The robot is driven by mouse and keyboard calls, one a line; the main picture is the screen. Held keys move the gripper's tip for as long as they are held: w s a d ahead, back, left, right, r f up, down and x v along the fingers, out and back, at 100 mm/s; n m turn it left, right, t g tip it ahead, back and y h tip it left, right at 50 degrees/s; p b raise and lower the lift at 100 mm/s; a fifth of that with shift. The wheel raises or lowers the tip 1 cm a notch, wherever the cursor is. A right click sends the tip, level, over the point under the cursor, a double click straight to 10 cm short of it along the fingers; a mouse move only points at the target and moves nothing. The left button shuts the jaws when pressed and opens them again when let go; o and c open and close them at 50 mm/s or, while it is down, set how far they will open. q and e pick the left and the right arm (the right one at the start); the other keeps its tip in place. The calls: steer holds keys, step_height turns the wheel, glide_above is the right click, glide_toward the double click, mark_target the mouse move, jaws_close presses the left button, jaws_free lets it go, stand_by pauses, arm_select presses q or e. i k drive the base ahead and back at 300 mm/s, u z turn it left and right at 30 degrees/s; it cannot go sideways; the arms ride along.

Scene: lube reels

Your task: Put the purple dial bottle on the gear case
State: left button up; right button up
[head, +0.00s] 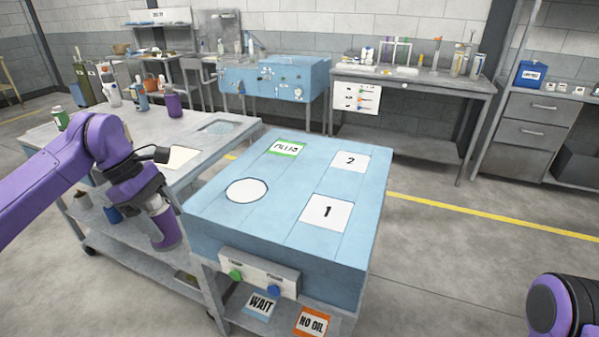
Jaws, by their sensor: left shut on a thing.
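My left gripper (152,192) is shut on a purple bottle (165,232) and holds it in the air, just left of the front light blue case (280,222). The bottle's upper part is hidden by the gripper, and no dial on it can be made out. The front case has a white circle, plates marked 1 and 2 and a green-edged label on its clear top. Another light blue case (262,75) with small knobs or fittings stands at the back; I cannot tell which is the gear case. My right gripper is out of view; only part of that arm shows.
A grey cart (205,147) at left carries another purple bottle (173,104), a green can (60,118) and several other bottles. A panel (259,272) with green and blue knobs fronts the near case. Benches and a drawer cabinet (530,115) line the back.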

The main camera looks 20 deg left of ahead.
mark_target(280, 207)
steer(key=i, duration=0.9)
steer(key=z, duration=0.05)
